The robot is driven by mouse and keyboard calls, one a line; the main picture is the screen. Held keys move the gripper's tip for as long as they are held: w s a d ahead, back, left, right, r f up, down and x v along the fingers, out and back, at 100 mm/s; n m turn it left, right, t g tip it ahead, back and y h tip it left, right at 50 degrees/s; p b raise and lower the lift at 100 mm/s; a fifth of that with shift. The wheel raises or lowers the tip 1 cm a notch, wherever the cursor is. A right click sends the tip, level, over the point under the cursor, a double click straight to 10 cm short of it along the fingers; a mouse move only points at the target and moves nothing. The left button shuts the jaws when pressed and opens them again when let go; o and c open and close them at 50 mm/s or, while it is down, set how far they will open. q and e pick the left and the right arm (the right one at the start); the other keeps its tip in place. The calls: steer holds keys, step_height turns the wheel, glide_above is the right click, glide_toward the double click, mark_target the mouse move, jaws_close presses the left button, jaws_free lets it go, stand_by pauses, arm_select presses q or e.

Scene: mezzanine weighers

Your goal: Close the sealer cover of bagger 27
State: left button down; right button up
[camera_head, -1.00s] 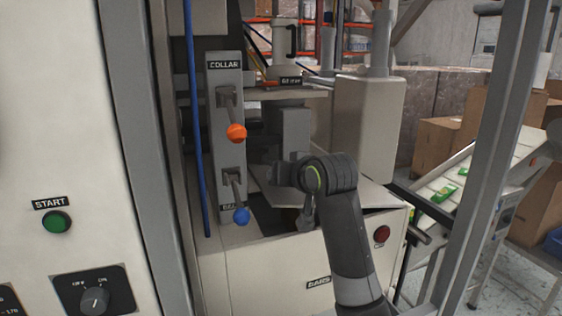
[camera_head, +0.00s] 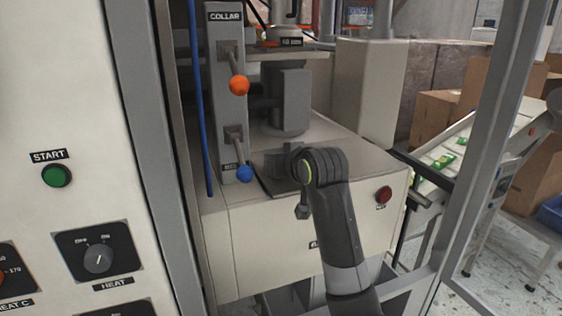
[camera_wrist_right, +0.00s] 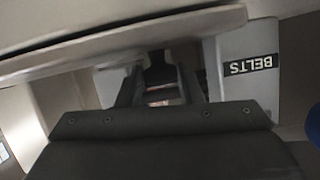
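The sealer cover (camera_head: 345,157) is a beige-grey plate on top of the bagger's sealer box (camera_head: 270,250). It looks flat and level with the box top; I cannot tell whether it is fully seated. My right gripper (camera_head: 279,163) is just above the cover's left part, and its fingers are small and partly hidden by my wrist. In the right wrist view, the two dark fingers (camera_wrist_right: 160,88) stand apart with nothing clearly between them. A pale panel edge (camera_wrist_right: 120,42) crosses the top of that view. My left gripper is not in view.
A post left of the cover carries an orange-knobbed lever (camera_head: 239,85) and a blue-knobbed lever (camera_head: 245,173). A grey column (camera_head: 289,100) stands behind the gripper. A red button (camera_head: 383,194) is on the box front. Frame posts stand at both sides; a conveyor (camera_head: 450,150) is at right.

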steer(key=o, duration=0.4)
steer(key=shift+a+f, duration=0.3)
steer(key=shift+f, duration=0.1)
steer(key=shift+d, duration=0.15)
steer(key=shift+s+d+r, duration=0.2)
steer(key=shift+s+d, duration=0.05)
steer(key=shift+s, duration=0.1)
steer(key=b+v, duration=0.2)
steer(key=v, duration=1.4)
steer(key=shift+s+a+r, duration=0.1)
steer(key=shift+s, duration=0.2)
